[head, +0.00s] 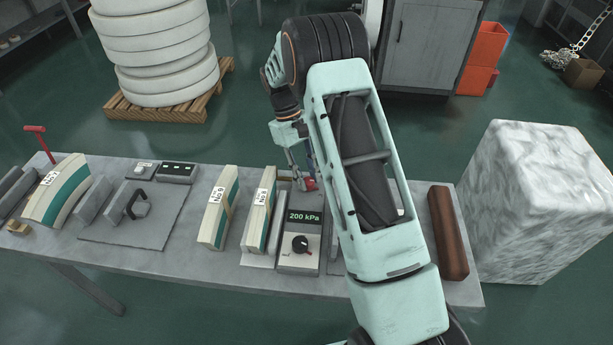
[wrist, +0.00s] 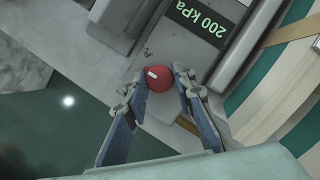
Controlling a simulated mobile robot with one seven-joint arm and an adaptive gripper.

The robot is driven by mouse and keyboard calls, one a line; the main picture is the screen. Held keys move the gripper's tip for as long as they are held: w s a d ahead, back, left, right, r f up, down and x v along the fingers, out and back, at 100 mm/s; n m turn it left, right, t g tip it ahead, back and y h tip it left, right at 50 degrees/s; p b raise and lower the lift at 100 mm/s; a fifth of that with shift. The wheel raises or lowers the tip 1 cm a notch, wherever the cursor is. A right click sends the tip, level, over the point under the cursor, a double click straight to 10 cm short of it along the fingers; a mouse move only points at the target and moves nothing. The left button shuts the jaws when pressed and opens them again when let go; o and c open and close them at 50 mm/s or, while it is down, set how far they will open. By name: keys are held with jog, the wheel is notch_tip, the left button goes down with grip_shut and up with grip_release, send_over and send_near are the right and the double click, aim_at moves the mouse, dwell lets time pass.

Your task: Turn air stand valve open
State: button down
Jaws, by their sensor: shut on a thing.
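The air stand (head: 297,262) is a grey box on the bench. Its display (head: 304,216) reads 200 kPa and also shows upside down in the wrist view (wrist: 199,17). A black dial with a white pointer (head: 300,243) is on its front. The red valve knob (head: 311,184) is at its far end. In the wrist view the round red knob (wrist: 157,79), with a white mark on it, lies between my fingertips. My gripper (wrist: 160,90) is shut on it. In the head view my arm hides part of the stand's right side.
Cream-and-green blocks labelled No 9 (head: 218,210) and No 8 (head: 260,212) stand left of the stand. A grey mat with a black-handled tool (head: 138,204) lies farther left. A brown bar (head: 447,232) lies at the bench's right end, beside a large marbled block (head: 541,200).

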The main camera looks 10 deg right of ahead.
jog(key=shift+m, duration=0.3)
jog(key=c, duration=1.6)
grip_release()
jog(key=shift+r, duration=0.1)
jog(key=v, duration=1.2)
jog(key=shift+d, duration=0.15)
